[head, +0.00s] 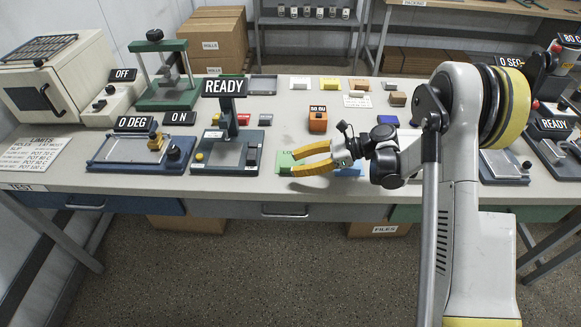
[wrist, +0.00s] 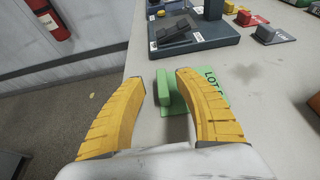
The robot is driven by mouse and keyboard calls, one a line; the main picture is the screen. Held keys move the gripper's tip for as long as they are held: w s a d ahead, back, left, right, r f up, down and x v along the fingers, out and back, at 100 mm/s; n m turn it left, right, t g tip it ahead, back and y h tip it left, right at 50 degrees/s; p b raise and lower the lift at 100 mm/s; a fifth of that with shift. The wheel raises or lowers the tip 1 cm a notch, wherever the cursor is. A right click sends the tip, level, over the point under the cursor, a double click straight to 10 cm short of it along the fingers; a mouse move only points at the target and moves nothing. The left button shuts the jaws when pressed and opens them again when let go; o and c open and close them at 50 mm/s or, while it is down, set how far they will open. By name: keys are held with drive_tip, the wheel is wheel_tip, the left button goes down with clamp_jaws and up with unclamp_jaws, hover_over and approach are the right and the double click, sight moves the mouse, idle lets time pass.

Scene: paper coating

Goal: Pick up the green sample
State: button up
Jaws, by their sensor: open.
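The green sample (wrist: 163,88) is a small upright green block on a green card marked "LOT" near the table's front edge. In the wrist view it shows between the two yellow fingers, closer to the left one in depth I cannot judge. My gripper (wrist: 160,76) is open and empty, and its right finger covers part of the card (wrist: 218,78). In the head view my gripper (head: 294,162) reaches in from the right, over the green card (head: 283,162). The block is not clearly visible there.
A "READY" device (head: 225,155) stands just left of the card; its dark base (wrist: 195,35) also shows in the wrist view. An orange block (head: 318,122) stands behind. The table front edge is close.

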sight(285, 165)
drive_tip(key=b+x, duration=0.1)
drive_tip(key=x, duration=0.3)
drive_tip(key=shift+r, duration=0.1)
clamp_jaws()
